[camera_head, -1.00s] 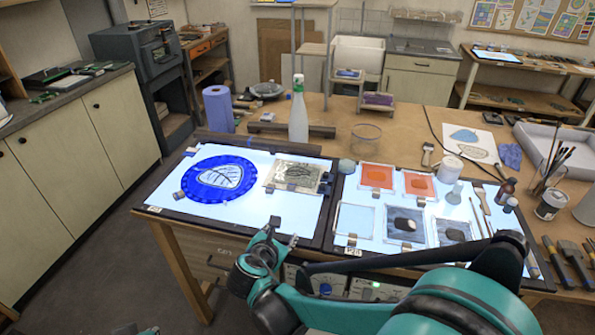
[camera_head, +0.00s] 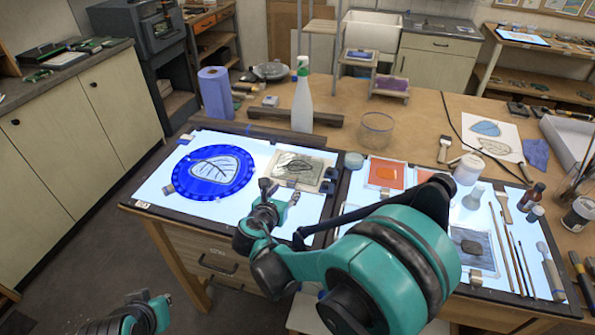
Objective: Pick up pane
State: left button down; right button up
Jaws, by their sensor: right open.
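On the left light panel (camera_head: 157,192), a greyish pane (camera_head: 313,165) with a dark leaf outline lies at the right side, with small clips at its edges. A blue round plate (camera_head: 184,184) carrying a pale leaf-outlined pane (camera_head: 226,165) lies to its left. On the right panel are orange panes (camera_head: 385,171) and a grey pane (camera_head: 452,243) with a dark patch; my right arm hides others there. My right gripper (camera_head: 279,192) is open and empty, just in front of the greyish pane. My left gripper (camera_head: 147,299) shows partly at the bottom left, its jaws unclear.
Behind the panels stand a white spray bottle (camera_head: 302,100), a blue paper roll (camera_head: 215,93) and a glass bowl (camera_head: 376,127). Brushes (camera_head: 520,262) and small bottles (camera_head: 532,196) crowd the right side. Brown tabletop is bare around the bowl.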

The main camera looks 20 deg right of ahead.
jog(key=shift+b+x, duration=0.3)
jog(key=shift+x, duration=1.2)
jog(key=shift+r, duration=0.15)
grip_shut()
jog(key=shift+r+p, duration=0.4)
jog(key=shift+r, duration=0.2)
notch_tip(320, 180, up, 3)
jog(key=shift+r+p, duration=0.1)
jog(key=shift+p, duration=0.7)
jog(key=s+d+r+p, duration=0.3)
jog(key=s+d+r, duration=0.3)
jog(key=d, duration=0.4)
jog(key=shift+r+p, duration=0.3)
jog(key=shift+p, duration=0.1)
